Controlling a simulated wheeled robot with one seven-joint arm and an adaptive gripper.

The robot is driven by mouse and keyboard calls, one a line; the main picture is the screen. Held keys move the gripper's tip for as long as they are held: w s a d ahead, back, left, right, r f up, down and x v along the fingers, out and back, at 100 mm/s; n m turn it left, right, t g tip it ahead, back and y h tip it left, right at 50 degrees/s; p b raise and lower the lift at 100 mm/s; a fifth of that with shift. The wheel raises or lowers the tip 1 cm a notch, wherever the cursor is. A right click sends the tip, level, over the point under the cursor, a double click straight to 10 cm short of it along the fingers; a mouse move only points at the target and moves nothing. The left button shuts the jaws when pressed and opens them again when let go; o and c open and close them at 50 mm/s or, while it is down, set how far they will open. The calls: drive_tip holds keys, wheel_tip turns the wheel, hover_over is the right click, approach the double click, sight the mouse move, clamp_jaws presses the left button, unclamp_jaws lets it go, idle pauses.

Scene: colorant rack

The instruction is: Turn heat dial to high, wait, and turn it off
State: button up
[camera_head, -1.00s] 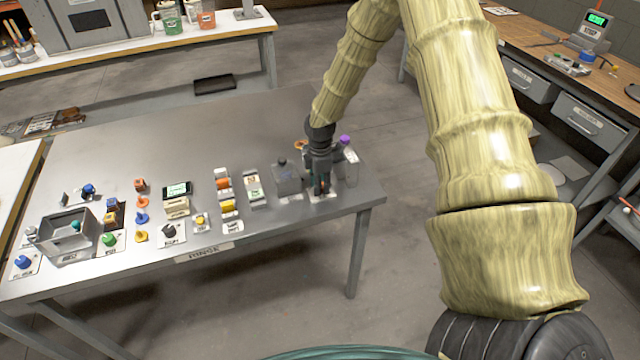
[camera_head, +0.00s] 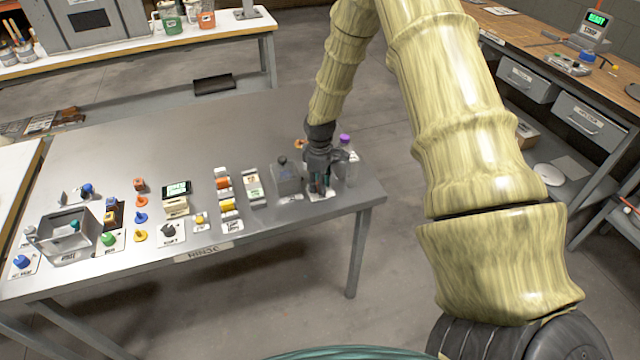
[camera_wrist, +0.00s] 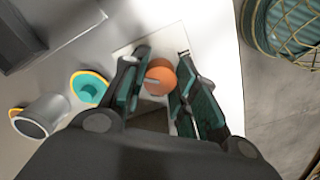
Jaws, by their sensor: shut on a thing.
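My gripper (camera_head: 319,191) points down at the right end of the metal table (camera_head: 230,135). The wrist view shows its two fingers (camera_wrist: 163,68) closed on either side of a round orange knob (camera_wrist: 160,76). The knob has a pale mark across it and sits over a white plate (camera_wrist: 128,50). It looks like the heat dial, but I cannot read a label there. In the head view the gripper hides the knob.
A clear bottle with a purple cap (camera_head: 345,139) stands close behind my gripper. Several coloured dials and small blocks fill the front left. The table's right edge is near.

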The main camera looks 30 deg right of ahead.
drive_tip(key=shift+m, duration=2.3)
drive_tip(key=o, duration=1)
wheel_tip(320, 180, up, 12)
drive_tip(key=shift+d, duration=0.1)
